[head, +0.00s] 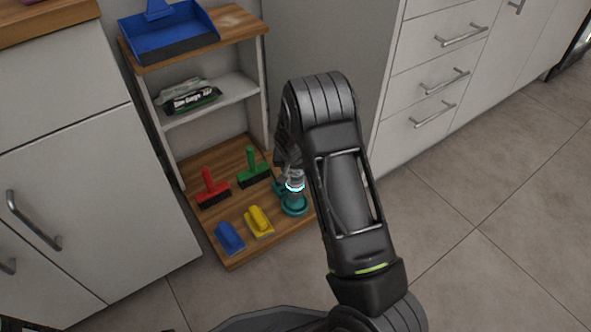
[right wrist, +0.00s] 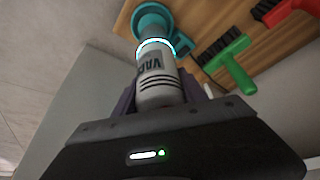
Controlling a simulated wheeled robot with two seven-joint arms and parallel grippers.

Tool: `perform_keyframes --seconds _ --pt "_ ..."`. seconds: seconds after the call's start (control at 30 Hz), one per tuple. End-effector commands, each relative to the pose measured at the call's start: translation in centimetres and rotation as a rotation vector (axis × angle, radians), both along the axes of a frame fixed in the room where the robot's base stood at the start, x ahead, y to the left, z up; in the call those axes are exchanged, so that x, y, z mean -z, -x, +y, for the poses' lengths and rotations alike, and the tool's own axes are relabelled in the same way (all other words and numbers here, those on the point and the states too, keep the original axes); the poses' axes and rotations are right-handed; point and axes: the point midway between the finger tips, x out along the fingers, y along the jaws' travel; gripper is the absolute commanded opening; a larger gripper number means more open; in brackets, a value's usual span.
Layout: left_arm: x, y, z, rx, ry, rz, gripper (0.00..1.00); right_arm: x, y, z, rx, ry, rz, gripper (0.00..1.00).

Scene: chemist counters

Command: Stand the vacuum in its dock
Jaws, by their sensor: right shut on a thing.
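The vacuum (right wrist: 158,88) is a light grey cylinder with dark lettering, black stripes and a glowing cyan ring; in the head view its ring (head: 295,187) shows just below my gripper. My right gripper (right wrist: 158,103) is shut around its grey body. In the head view the right gripper is mostly hidden by my own arm. A teal round part (head: 294,207) lies under the vacuum, at the right front of the wooden bottom shelf. A teal piece (right wrist: 184,45) shows beside the vacuum. I cannot tell how much of the teal is dock, or whether the vacuum is seated. My left gripper is out of view.
A red brush (head: 211,190), green brush (head: 253,170), yellow brush (head: 259,221) and blue brush (head: 229,238) are on the bottom shelf (head: 233,259), left of the vacuum. A blue dustpan (head: 170,32) is on top. Drawers (head: 450,75) stand right; the floor is clear.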

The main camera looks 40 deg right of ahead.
Motion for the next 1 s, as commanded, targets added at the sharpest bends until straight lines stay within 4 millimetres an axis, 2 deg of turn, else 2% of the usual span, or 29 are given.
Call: perform_keyframes --seconds 0.73,0.77,0.83,1.0 --pt "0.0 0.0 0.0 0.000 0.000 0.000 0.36 1.0 -0.1 -0.1 0.000 0.001 -0.003 0.09" --pt "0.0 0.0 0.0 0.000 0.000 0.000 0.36 1.0 -0.1 -0.1 -0.001 0.001 -0.003 0.51" --pt "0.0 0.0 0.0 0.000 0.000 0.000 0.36 1.0 -0.1 -0.1 0.000 0.001 -0.003 0.57" --pt "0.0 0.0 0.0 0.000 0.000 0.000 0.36 1.0 -0.1 0.0 0.000 0.001 -0.002 0.58"
